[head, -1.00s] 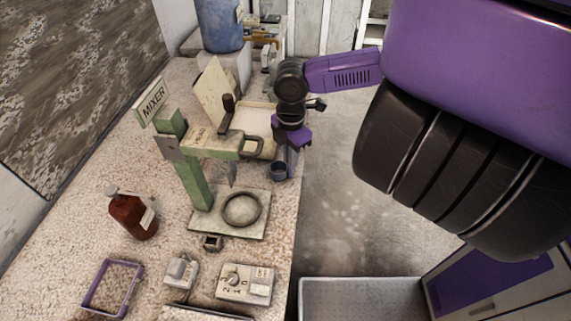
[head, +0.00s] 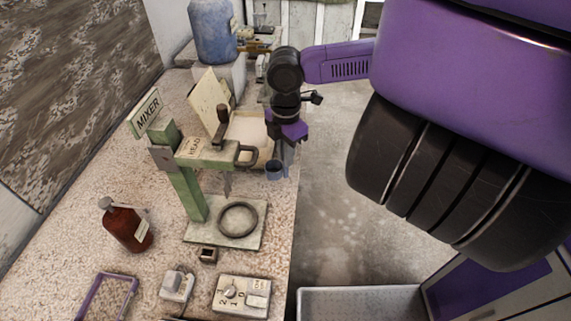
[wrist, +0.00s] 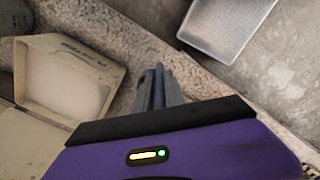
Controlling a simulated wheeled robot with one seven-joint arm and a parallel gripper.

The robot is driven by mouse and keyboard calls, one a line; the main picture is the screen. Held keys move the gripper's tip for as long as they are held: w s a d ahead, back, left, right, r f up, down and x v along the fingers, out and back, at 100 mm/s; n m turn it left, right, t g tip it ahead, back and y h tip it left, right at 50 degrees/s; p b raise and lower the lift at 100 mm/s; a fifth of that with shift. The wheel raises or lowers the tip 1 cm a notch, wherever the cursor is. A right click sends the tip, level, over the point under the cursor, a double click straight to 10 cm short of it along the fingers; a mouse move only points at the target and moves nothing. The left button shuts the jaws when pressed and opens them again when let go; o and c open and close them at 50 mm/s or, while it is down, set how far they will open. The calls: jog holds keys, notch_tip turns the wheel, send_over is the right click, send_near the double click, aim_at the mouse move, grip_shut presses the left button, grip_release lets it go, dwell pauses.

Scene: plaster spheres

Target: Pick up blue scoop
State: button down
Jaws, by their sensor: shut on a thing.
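The blue scoop shows in the head view as a small dark blue-grey cup (head: 274,171) at the right edge of the counter, beside the green mixer stand. My gripper (head: 289,160) is directly above and to the right of it, pointing down, shut on the scoop. In the wrist view, a slim blue part of the scoop (wrist: 159,82) sits between my grey fingertips (wrist: 162,90). The scoop's bowl is mostly hidden there. I cannot tell how far it is above the counter.
An open cream box (head: 251,130) of pale powder stands close left of my gripper. The mixer stand (head: 187,190) with its ring is in front. A grey metal tray (head: 360,304) is low, right of the counter.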

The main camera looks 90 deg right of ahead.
notch_tip(320, 180, up, 15)
jog(key=shift+r+b, duration=0.15)
jog(key=shift+b, duration=0.15)
dwell(0.4)
